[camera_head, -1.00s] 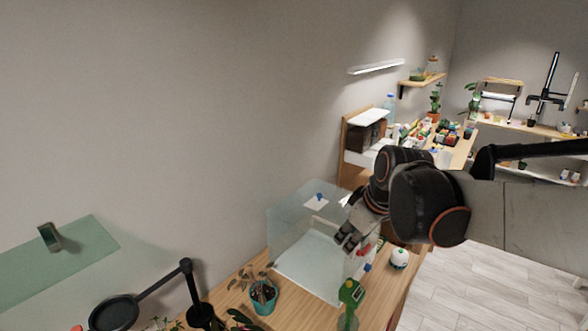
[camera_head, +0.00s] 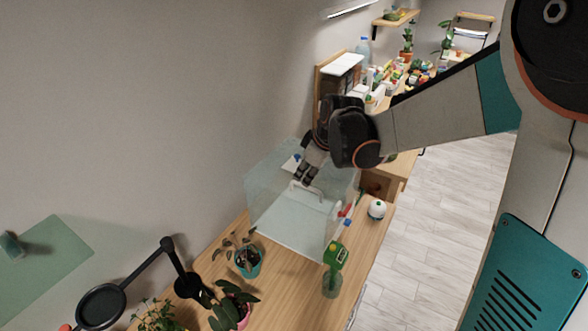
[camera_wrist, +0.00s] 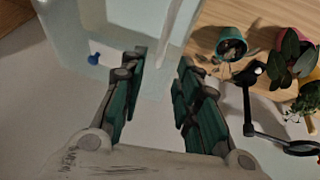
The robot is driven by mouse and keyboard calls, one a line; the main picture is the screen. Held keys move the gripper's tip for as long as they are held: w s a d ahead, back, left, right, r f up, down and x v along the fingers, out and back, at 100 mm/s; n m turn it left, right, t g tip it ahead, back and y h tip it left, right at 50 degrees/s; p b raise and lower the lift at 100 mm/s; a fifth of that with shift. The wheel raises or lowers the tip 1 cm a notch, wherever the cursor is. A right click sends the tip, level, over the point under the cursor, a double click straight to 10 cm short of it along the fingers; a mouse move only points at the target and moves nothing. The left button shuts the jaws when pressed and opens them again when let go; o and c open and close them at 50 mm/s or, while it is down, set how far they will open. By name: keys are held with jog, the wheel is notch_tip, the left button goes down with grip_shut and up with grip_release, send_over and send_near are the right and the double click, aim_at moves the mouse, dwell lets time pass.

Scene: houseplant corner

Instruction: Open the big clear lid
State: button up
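The big clear box (camera_head: 290,232) stands on the wooden table, with see-through walls and a pale floor. Its clear lid is hard to tell from the walls, and I cannot tell how it sits. A small blue knob-like piece on a white patch (camera_head: 292,163) shows at its back left; the blue piece also shows in the wrist view (camera_wrist: 94,59). My gripper (camera_head: 306,180) points down over the box's upper part. In the wrist view my gripper (camera_wrist: 160,85) has its fingers apart with nothing visible held between them. A pale edge of the box (camera_wrist: 178,28) shows beyond the fingertips. Contact is unclear.
A teal pot (camera_head: 249,262) and other plants stand in front of the box. A green-topped spray bottle (camera_head: 334,258) and a white round object (camera_head: 377,209) are to its right. The wall is behind.

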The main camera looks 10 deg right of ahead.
aim_at(302, 186)
jog(key=shift+x, duration=2.75)
grip_shut()
